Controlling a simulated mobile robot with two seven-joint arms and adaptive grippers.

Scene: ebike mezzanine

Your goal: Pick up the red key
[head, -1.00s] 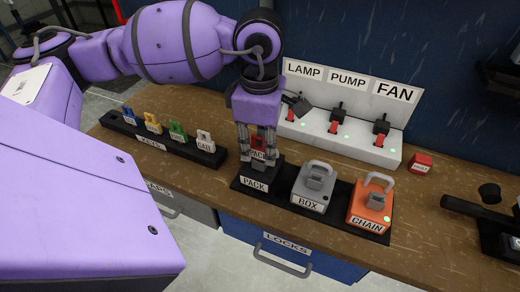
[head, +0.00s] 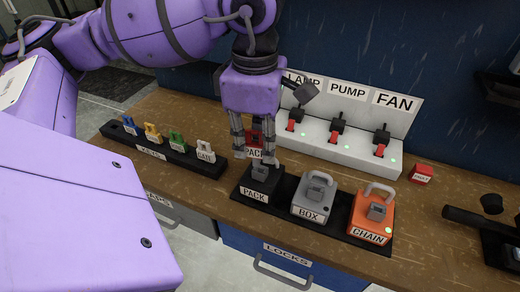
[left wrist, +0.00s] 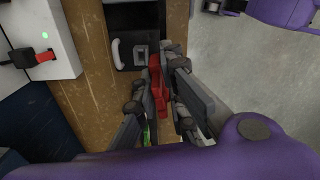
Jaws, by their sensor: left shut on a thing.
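My left gripper (head: 254,153) is shut on the red key (head: 256,137), which carries a white PACK label. It holds the key upright, just above and behind the black PACK lock (head: 258,186), whose grey top shows clear below the fingertips. In the left wrist view, the red key (left wrist: 157,82) sits between the two dark fingers of the left gripper (left wrist: 163,68). My right gripper is not in view.
The grey BOX lock (head: 313,198) and orange CHAIN lock (head: 371,215) stand right of the PACK lock. A black key rack (head: 206,167) with several coloured keys lies left. The white switch panel (head: 345,148) stands behind. A small red block (head: 422,174) is at right.

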